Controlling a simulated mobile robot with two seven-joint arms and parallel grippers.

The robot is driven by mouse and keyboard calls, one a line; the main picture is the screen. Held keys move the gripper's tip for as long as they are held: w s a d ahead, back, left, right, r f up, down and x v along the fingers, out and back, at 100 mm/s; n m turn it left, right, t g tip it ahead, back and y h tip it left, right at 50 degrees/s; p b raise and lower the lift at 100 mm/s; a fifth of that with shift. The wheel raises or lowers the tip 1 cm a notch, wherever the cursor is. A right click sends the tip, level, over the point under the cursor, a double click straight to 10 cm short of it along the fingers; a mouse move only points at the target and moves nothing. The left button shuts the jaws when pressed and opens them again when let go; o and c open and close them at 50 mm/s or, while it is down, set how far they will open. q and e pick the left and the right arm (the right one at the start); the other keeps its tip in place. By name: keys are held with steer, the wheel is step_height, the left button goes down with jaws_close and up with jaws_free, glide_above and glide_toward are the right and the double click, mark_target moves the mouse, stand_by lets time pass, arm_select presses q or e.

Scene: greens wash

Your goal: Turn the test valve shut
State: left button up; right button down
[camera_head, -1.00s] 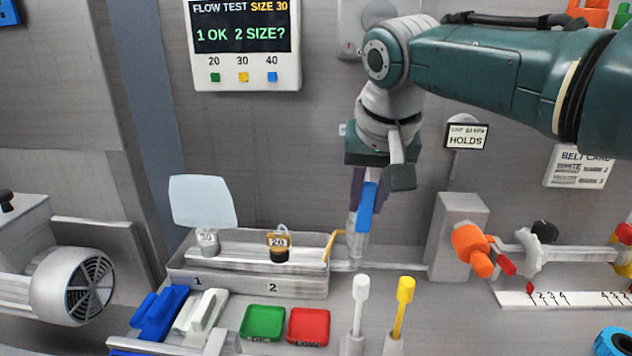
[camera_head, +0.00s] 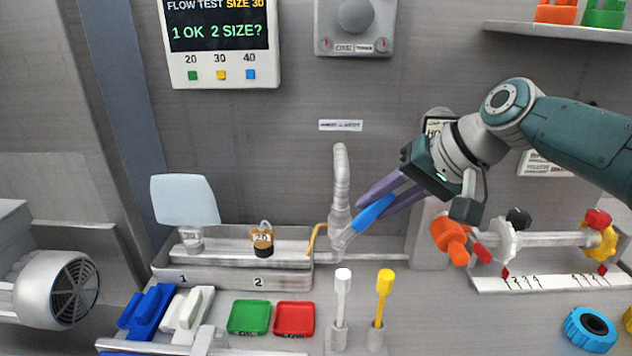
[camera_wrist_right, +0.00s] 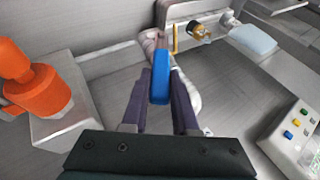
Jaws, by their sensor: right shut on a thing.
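The test valve's blue lever (camera_head: 374,212) sits on the grey pipe (camera_head: 341,185) that stands behind the trough's right end. In the head view the lever slants up to the right. My right gripper (camera_head: 368,206) comes in from the right with its purple fingers around the lever, shut on it. In the right wrist view the blue lever (camera_wrist_right: 161,76) shows between the two fingers, in front of the pipe. The valve body behind the lever is partly hidden by lever and fingers. My left gripper is not in view.
The trough (camera_head: 215,282) holds a tagged nozzle (camera_head: 262,240) at place 2 and another with a pale fan at place 1. An orange valve (camera_head: 449,238) is below my right wrist. White and yellow levers (camera_head: 383,300) stand in front. A display (camera_head: 220,45) hangs behind.

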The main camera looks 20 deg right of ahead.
steer(key=shift+f, duration=0.1)
stand_by(0.3)
steer(key=c, duration=0.7)
jaws_free()
steer(key=shift+s+d+r+p, duration=0.2)
steer(key=shift+r+p, duration=0.1)
steer(key=shift+r, duration=0.1)
steer(key=p+v, duration=0.2)
steer(key=v, duration=0.7)
steer(key=shift+s, duration=0.1)
steer(key=shift+c, duration=0.3)
